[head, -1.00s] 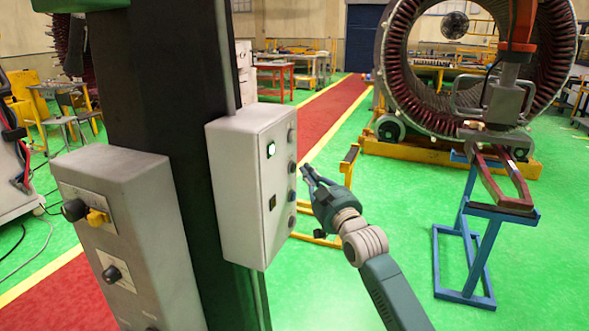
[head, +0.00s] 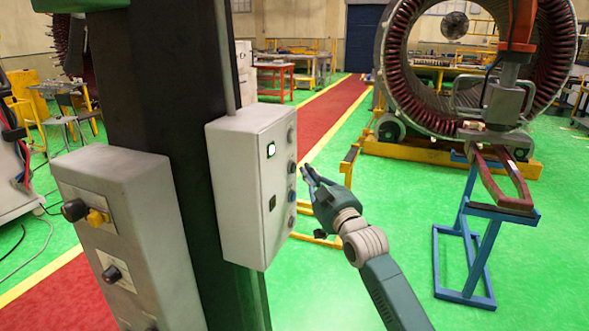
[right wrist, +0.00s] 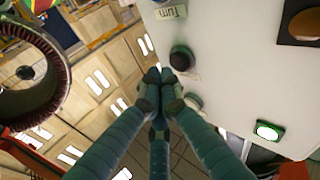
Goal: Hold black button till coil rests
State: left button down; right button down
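My right gripper (head: 308,173) is shut and empty beside the button face of the grey control box (head: 240,190). In the right wrist view its fingers (right wrist: 165,77) meet right by a black button (right wrist: 182,59); I cannot tell whether they press it. The dark red coil (head: 497,185) hangs at a slant under the grey lifting tool (head: 503,102), its lower end over the top of the blue stand (head: 484,211). I cannot tell whether the coil touches the stand. My left gripper is not in view.
A second grey box (head: 130,225) with knobs stands at the left on the dark column (head: 160,110). The big stator ring (head: 395,75) stands on a yellow frame behind the stand. Green floor (head: 400,200) is free between box and stand.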

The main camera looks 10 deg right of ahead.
jog(key=shift+a, duration=0.15)
jog(key=shift+w+a, duration=0.25)
jog(key=shift+w+a, duration=0.15)
jog(key=shift+a, duration=0.15)
dwell(5.6)
jog(key=shift+d, duration=0.15)
jog(key=shift+s+d+p, duration=0.4)
jog(key=shift+s+d, duration=0.05)
jog(key=shift+d, duration=0.05)
jog(key=shift+s+d+p, duration=0.35)
jog(key=shift+s+d, duration=0.35)
jog(key=shift+d, duration=0.35)
jog(key=shift+s+d+p, duration=0.3)
jog(key=shift+s+d, duration=0.35)
jog(key=shift+d, duration=0.35)
